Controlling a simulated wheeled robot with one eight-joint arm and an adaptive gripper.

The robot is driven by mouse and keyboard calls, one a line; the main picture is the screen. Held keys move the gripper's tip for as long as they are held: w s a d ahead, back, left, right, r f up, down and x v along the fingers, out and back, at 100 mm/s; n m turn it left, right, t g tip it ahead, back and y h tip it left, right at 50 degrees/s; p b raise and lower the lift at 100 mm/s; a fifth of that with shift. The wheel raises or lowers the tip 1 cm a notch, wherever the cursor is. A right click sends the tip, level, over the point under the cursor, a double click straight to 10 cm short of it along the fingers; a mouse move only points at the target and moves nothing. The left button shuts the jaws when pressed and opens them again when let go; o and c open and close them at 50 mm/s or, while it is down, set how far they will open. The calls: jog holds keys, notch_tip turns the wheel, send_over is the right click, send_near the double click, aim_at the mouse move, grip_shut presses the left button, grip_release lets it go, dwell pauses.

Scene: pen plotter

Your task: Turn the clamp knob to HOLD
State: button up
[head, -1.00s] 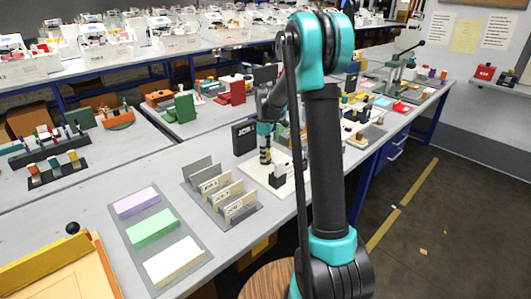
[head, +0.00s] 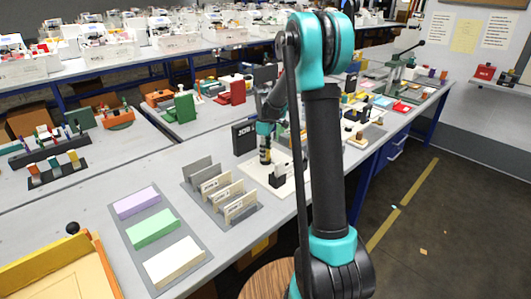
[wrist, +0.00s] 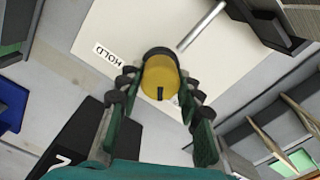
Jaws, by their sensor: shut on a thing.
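The clamp knob (wrist: 160,76) is yellow with a dark rim and sits on a pale plate (wrist: 135,28) in the wrist view. Its short black mark points toward the bottom of that view, away from the HOLD label (wrist: 110,54), which lies to the upper left. My gripper (wrist: 158,85) has one finger on each side of the knob and is shut on it. Another label at the knob's lower right is mostly hidden by a finger. In the head view my gripper (head: 265,156) is low over the plotter's pale plate (head: 287,188); the knob is not clear there.
A metal rod (wrist: 202,26) and a dark block (wrist: 270,22) are right of the knob. In the head view, a black JOB sign (head: 244,138) stands just behind my gripper. Upright card dividers (head: 222,190) and coloured blocks (head: 152,232) are to the left.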

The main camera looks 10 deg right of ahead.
jog(key=m, duration=0.8)
jog(key=shift+m, duration=0.4)
jog(key=m, duration=0.4)
jog(key=shift+m, duration=0.3)
jog(key=shift+d+m, duration=0.1)
jog(key=shift+m, duration=1.4)
jog(key=o, duration=1.2)
jog(key=shift+c, duration=0.2)
notch_tip(320, 180, up, 12)
